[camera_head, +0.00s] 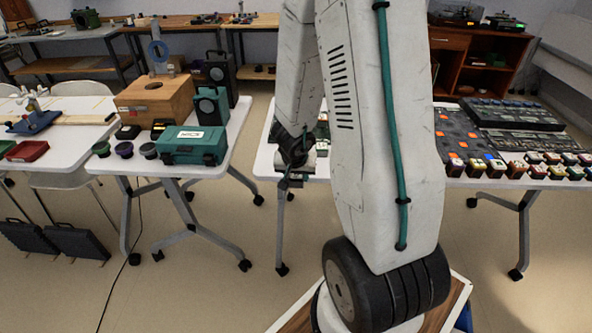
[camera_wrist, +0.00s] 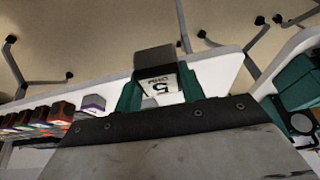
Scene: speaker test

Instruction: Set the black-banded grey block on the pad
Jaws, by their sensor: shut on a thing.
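My gripper (camera_wrist: 160,90) has teal fingers, shut on either side of a grey block (camera_wrist: 155,60) in the wrist view. In the head view my gripper (camera_head: 290,180) is small, at the front edge of the middle table, partly hidden by my arm. I cannot tell which surface is the pad.
A grey block with a purple band (camera_wrist: 93,103) and several coloured blocks stand left in the wrist view. In the head view a row of blocks (camera_head: 515,168) lines the right table, before dark boards (camera_head: 510,114). A teal case (camera_head: 192,146) sits on the left table.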

